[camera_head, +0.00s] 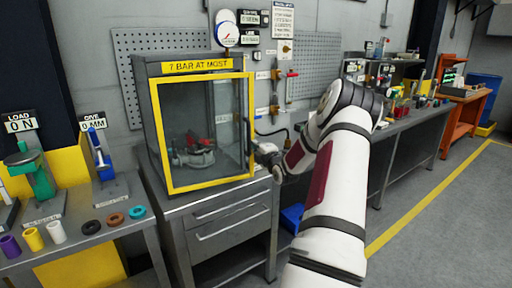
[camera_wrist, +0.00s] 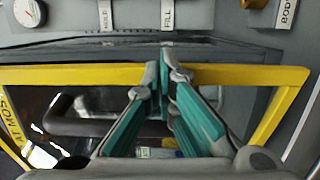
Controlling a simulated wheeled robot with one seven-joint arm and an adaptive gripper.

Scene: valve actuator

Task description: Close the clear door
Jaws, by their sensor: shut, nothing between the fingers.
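The clear door (camera_head: 205,135) has a yellow frame and sits at the front of a grey cabinet (camera_head: 152,120) labelled "7 BAR AT MOST". It looks close to the cabinet front; I cannot tell if a small gap is left. A dark upright handle (camera_head: 249,135) is at its right side. My gripper (camera_head: 262,155) is beside the door's right edge, near the handle. In the wrist view, my gripper's teal-padded fingers (camera_wrist: 165,65) meet at their tips, across the yellow frame (camera_wrist: 240,75). Nothing shows between them. Contact with the door is unclear.
A grey and red fitting (camera_head: 195,150) is inside the cabinet. A drawer unit (camera_head: 230,222) stands below it. A bench at left holds a green press (camera_head: 40,175) and coloured rings. A long workbench (camera_head: 410,125) runs back at right; the floor beside it is clear.

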